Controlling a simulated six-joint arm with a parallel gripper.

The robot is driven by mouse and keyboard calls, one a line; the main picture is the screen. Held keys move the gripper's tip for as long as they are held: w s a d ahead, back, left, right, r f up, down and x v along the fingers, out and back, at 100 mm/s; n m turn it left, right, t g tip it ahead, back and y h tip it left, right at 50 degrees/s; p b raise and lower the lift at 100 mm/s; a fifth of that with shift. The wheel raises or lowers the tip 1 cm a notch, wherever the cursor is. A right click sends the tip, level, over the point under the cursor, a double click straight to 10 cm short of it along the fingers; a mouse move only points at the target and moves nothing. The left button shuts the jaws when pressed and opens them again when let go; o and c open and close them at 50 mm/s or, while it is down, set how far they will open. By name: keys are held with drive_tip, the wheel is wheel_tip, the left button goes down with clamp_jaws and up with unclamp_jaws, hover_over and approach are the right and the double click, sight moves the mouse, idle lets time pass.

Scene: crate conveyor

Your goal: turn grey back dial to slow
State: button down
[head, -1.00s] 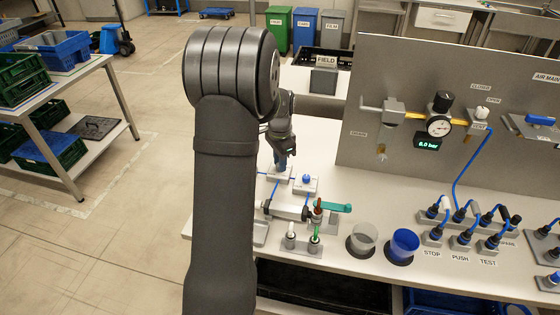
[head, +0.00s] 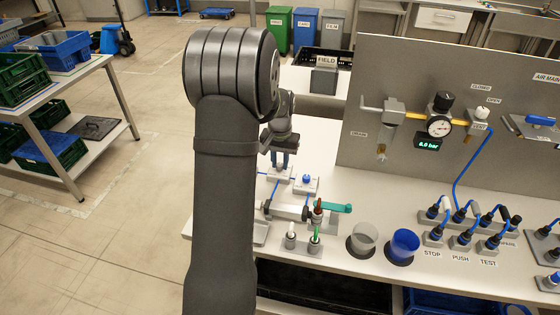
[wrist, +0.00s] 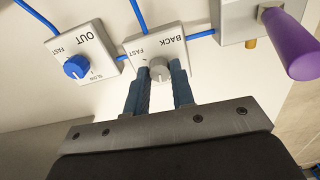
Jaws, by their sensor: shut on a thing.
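The grey back dial (wrist: 159,73) sits on a light box (wrist: 172,41) marked BACK, with FAST lettered to its left. Any SLOW lettering is hidden, and I cannot tell exactly where the dial points. My gripper (wrist: 161,67) is shut on the dial, with one blue-grey finger on each side of it in the wrist view. In the head view my gripper (head: 280,160) points down onto the back box (head: 279,175), and the dial itself is hidden there.
A blue dial (wrist: 77,66) on the OUT box stands close to the left in the wrist view. A purple-handled part (wrist: 290,44) is close on the right. In the head view, a teal lever (head: 337,208) and two cups (head: 363,238) stand nearer the front edge.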

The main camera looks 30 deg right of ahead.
sight(280, 164)
drive_tip(key=shift+n, duration=1.1)
drive_tip(key=c, duration=1.2)
unclamp_jaws()
drive_tip(key=shift+c, duration=0.2)
wheel_tip(280, 164, up, 18)
drive_tip(key=shift+f, duration=0.25)
